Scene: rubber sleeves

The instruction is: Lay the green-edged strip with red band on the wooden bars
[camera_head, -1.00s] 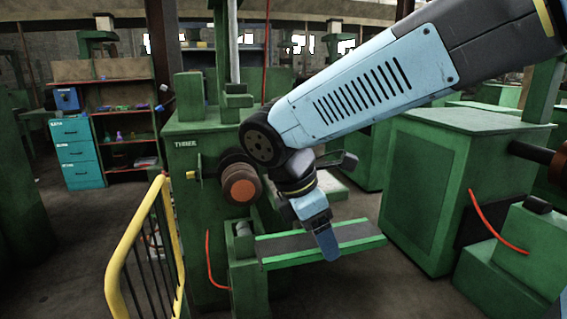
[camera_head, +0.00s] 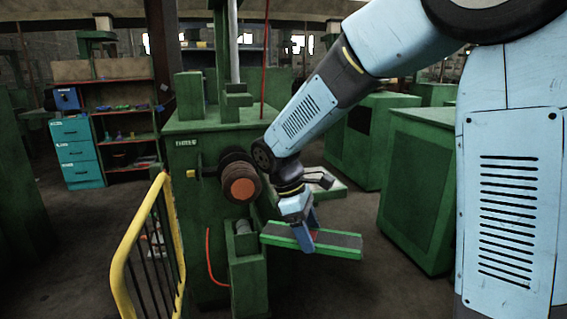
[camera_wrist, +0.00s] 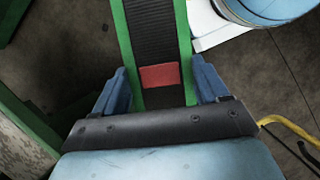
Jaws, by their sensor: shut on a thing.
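The strip (camera_head: 343,241) has a dark ribbed face and green edges. My gripper (camera_head: 306,240) is shut on it near the middle, with a blue finger at each edge. In the wrist view the strip (camera_wrist: 152,30) runs up out of the picture between the fingers of my gripper (camera_wrist: 160,88). Its red band (camera_wrist: 160,76) lies just ahead of the palm. In the head view the strip slants down to the right, its left end close to the green machine; I cannot tell if they touch. I cannot make out the wooden bars in either view.
A green machine (camera_head: 205,150) with a brown-ended roller (camera_head: 241,185) stands left of my gripper. A yellow railing (camera_head: 135,235) is at the front left. Another green cabinet (camera_head: 418,190) stands to the right. A white surface (camera_head: 328,188) lies behind my gripper.

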